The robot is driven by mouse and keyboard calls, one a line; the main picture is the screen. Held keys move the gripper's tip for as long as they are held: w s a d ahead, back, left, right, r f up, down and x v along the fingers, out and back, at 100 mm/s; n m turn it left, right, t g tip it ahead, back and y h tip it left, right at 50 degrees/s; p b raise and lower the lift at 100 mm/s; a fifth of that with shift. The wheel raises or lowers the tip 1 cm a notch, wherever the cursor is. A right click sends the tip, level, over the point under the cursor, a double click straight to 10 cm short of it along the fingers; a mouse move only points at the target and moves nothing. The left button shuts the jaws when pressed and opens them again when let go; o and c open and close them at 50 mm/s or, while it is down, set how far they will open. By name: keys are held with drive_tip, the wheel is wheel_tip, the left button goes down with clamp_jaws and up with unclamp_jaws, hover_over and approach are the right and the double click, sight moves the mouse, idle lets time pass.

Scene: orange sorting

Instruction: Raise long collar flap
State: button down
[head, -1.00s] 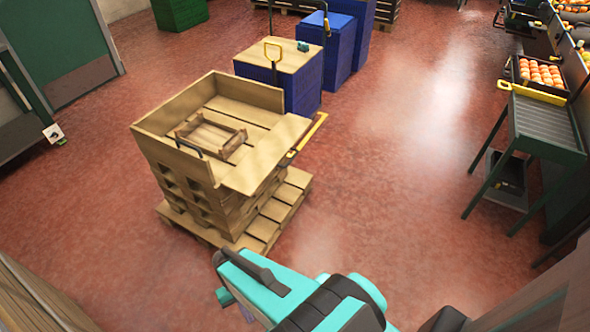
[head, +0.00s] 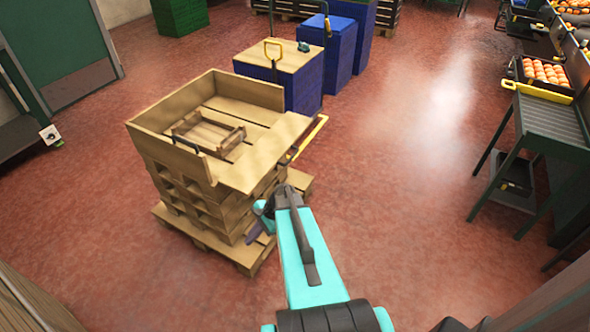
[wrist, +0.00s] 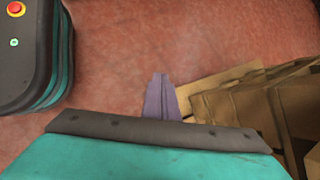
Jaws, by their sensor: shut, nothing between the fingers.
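The wooden collar (head: 160,146) sits on a stack of pallets. Its far and left walls stand upright. The long flap (head: 262,152) on the near right side lies folded outward, about level. My gripper (head: 256,232) has purple fingers and hangs in front of the stack, below and to the near side of the flap. In the wrist view the gripper (wrist: 161,90) is shut and empty, pointing at bare floor just left of the stacked pallets. The flap cannot be made out for certain in that view.
A small wooden crate (head: 208,133) lies inside the collar. The bottom pallet (head: 245,256) juts out near my gripper. A yellow handle (head: 310,137) stands by the flap's far end. Blue stacks (head: 303,85) are behind. Floor to the right is clear up to the roller table (head: 545,125).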

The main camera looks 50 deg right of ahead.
drive_tip(key=d+r+m+t+h+b, duration=0.1)
drive_tip(key=d+r+m, duration=0.3)
drive_tip(key=d, duration=0.7)
drive_tip(key=s+d+r+m+t+h+b, duration=0.1)
drive_tip(key=d+r+m+t, duration=0.3)
drive_tip(key=d, duration=0.7)
drive_tip(key=s+d+r+m+t+h+b, duration=0.1)
drive_tip(key=d+r+m+t+b, duration=0.2)
drive_tip(key=d, duration=0.9)
drive_tip(key=shift+r+m, duration=0.7)
drive_tip(key=shift+m, duration=0.4)
drive_tip(key=w+a+f, duration=0.1)
drive_tip(key=w+a, duration=0.1)
drive_tip(key=w, duration=0.7)
drive_tip(key=shift+a, duration=0.2)
